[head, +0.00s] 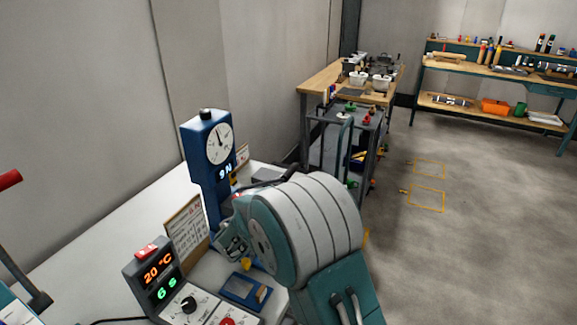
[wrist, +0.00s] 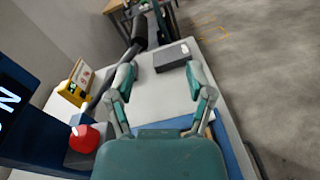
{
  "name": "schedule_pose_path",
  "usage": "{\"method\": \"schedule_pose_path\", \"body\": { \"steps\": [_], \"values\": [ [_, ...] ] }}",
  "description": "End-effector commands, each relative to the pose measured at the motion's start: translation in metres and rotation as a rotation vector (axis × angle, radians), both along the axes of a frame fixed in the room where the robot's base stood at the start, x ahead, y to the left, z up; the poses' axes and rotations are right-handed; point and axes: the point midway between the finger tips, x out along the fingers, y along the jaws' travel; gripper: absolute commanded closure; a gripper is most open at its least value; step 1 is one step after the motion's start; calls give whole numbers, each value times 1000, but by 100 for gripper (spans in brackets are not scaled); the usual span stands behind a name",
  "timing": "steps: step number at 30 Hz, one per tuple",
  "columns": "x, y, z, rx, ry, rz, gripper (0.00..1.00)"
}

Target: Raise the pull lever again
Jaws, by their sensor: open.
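My gripper (wrist: 158,72) is open in the wrist view, its two fingers spread above the bench with nothing between them. A dark lever-like bar (wrist: 108,83) slants up past the left finger to a thick dark end at the top; it looks apart from the fingers. In the head view a dark bar (head: 268,181) shows behind my arm, mostly hidden. My gripper (head: 232,243) is partly hidden by my wrist there, beside the blue force gauge stand (head: 207,190), which has a dial and reads 9 N. A red-handled lever (head: 10,180) stands at the left edge.
A display box (head: 157,275) and a blue tray (head: 245,290) are on the white bench. A tool cart (head: 347,140) stands beyond; the floor at right is clear.

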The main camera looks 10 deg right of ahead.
Motion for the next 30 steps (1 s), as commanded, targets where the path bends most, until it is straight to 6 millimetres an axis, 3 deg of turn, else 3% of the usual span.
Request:
{"method": "schedule_pose_path", "body": {
  "steps": [3,6,21,30],
  "values": [
    [9,16,-9,-57,5,56,32],
    [14,17,-11,-68,6,65,32],
    [81,-36,-10,-62,4,61,32],
    [98,-46,-10,-64,6,63,32]
  ]
}}
